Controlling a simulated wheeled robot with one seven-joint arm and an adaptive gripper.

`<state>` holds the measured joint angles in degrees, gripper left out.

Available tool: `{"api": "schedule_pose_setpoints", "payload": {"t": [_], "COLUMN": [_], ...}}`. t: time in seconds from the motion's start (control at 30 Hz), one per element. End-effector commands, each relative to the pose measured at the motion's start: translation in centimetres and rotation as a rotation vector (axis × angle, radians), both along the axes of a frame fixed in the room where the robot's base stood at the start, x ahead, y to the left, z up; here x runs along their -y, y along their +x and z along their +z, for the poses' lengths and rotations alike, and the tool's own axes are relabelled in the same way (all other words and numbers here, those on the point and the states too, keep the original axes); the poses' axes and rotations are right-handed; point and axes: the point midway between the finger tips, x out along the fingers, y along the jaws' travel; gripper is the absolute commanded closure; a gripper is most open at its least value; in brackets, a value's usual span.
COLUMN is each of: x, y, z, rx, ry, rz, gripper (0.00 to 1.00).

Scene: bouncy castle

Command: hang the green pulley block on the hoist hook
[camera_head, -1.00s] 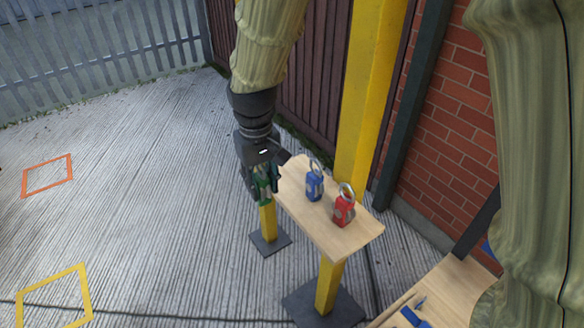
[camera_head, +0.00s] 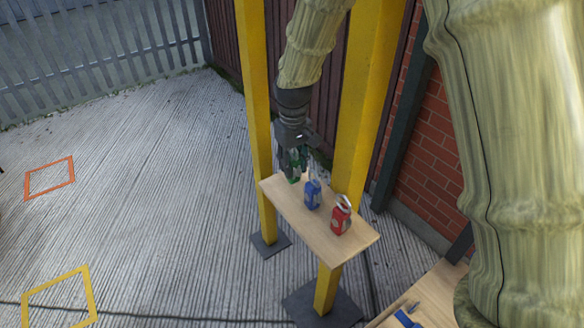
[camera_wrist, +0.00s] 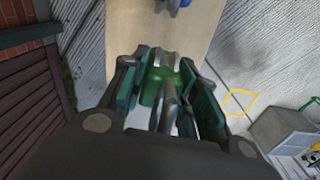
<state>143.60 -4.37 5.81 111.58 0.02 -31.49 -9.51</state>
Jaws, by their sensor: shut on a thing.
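My gripper (camera_head: 292,163) is at the far left end of the small wooden shelf (camera_head: 335,245) in the head view. It is shut on the green pulley block (camera_head: 294,178), most of which the fingers hide. In the wrist view the green block (camera_wrist: 152,92) and a grey metal ring (camera_wrist: 168,95) show between my gripper's fingers (camera_wrist: 165,95). I cannot tell whether the block touches the shelf. A blue block (camera_head: 312,196) and a red block (camera_head: 341,218), each with a metal ring, stand on the shelf. I cannot make out the hoist hook.
Yellow posts (camera_head: 256,110) stand beside and behind the shelf, close to my arm. A brick wall (camera_head: 420,145) is at the right. A wooden bench top (camera_head: 425,295) with a blue item is at the lower right. The concrete floor at the left is open, with painted outlines.

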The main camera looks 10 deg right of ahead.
Motion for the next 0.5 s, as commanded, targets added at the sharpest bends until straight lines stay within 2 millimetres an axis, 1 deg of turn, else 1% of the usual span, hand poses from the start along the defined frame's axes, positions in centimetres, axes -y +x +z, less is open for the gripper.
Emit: {"api": "schedule_pose_setpoints", "payload": {"t": [0.07, 0.23, 0.5], "x": [-0.2, -0.2, -0.2], "y": [-0.4, -0.3, -0.3], "z": [-1.1, -2.1, -2.6], "rx": [-0.008, -0.006, -0.005], "ry": [0.000, 0.000, 0.000], "rz": [0.003, 0.002, 0.001], "gripper": [1.00, 1.00, 1.00]}}
